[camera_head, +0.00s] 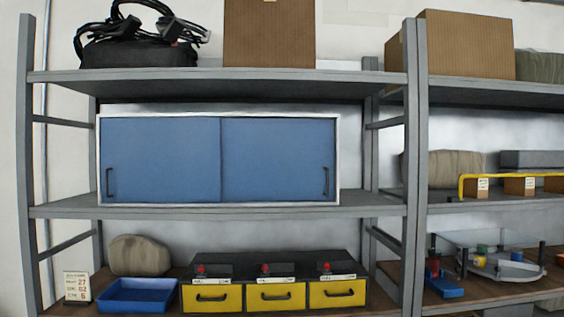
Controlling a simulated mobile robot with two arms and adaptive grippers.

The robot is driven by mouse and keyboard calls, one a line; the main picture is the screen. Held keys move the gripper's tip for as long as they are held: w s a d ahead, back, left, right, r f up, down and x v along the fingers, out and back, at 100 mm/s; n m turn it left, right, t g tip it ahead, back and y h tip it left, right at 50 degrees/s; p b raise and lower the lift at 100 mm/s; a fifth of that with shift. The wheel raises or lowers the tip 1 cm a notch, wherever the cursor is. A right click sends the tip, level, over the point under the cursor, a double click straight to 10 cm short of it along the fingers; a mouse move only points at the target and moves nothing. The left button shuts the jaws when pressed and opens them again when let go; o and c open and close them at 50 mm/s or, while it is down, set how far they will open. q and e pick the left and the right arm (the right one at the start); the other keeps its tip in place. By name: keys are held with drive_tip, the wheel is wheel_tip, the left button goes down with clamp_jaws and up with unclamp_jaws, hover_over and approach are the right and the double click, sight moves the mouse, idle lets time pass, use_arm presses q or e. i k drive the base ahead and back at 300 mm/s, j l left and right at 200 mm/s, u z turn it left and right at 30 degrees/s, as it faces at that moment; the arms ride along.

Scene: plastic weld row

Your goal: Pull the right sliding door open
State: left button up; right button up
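A cabinet with a white frame and two blue sliding doors stands on the middle shelf. The right sliding door (275,158) fills the right half of the front, with a dark vertical handle (326,182) near its right edge. The left sliding door (162,158) fills the left half, with a dark handle (110,182) near its left edge. The doors meet near the middle and no opening shows. Neither of my grippers is in view.
The middle shelf (220,210) has a narrow bare strip before the cabinet. A grey post (416,150) stands right of it. Below are yellow drawers (275,297) and a blue tray (137,295). A cardboard box (269,35) sits above. A yellow bar (510,175) is at right.

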sight(263, 160)
drive_tip(key=i, duration=0.9)
